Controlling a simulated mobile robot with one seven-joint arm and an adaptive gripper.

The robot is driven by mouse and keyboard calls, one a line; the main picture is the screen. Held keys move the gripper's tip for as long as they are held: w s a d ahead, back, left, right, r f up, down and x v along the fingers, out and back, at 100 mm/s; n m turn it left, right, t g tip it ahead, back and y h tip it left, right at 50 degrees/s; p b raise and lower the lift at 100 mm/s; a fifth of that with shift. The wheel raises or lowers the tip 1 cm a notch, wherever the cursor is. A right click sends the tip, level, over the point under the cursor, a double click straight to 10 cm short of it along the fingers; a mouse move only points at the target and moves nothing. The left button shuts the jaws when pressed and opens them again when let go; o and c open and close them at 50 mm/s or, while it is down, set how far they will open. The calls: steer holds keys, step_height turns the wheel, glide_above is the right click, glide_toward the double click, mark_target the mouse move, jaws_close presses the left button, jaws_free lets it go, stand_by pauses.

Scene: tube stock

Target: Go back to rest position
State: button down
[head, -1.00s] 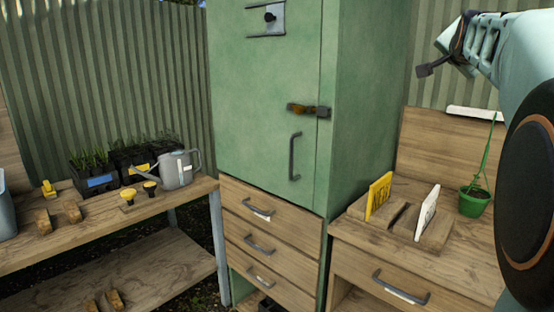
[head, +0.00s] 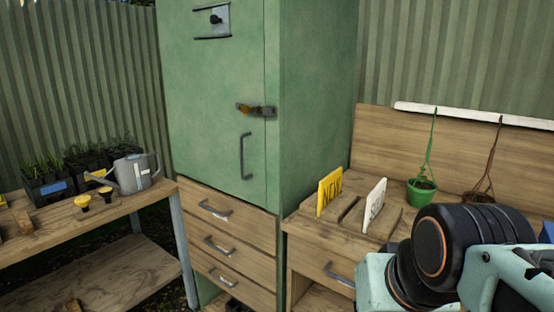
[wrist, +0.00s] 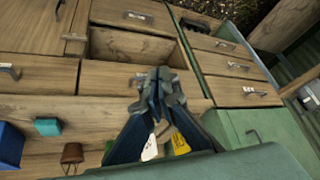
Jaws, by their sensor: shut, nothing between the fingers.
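My gripper (wrist: 160,88) is in the middle of the wrist view, its fingers together and empty. Behind it are wooden drawer fronts and the bench. In the head view my arm's dark and pale green links fill the lower right, and the gripper itself does not show there.
A green cabinet (head: 215,95) with a latch stands over wooden drawers (head: 225,235). The right bench holds a yellow sign (head: 329,191) and a white sign (head: 374,204). A watering can (head: 132,176) stands on the left bench (head: 75,232).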

step_height(320, 180, up, 21)
steer(key=s+p, duration=0.2)
steer(key=p, duration=2)
steer(key=shift+s+f+n+g+p, duration=0.2)
steer(key=shift+n+g+p, duration=0.1)
steer(key=shift+p, duration=0.1)
steer(key=shift+d, duration=0.1)
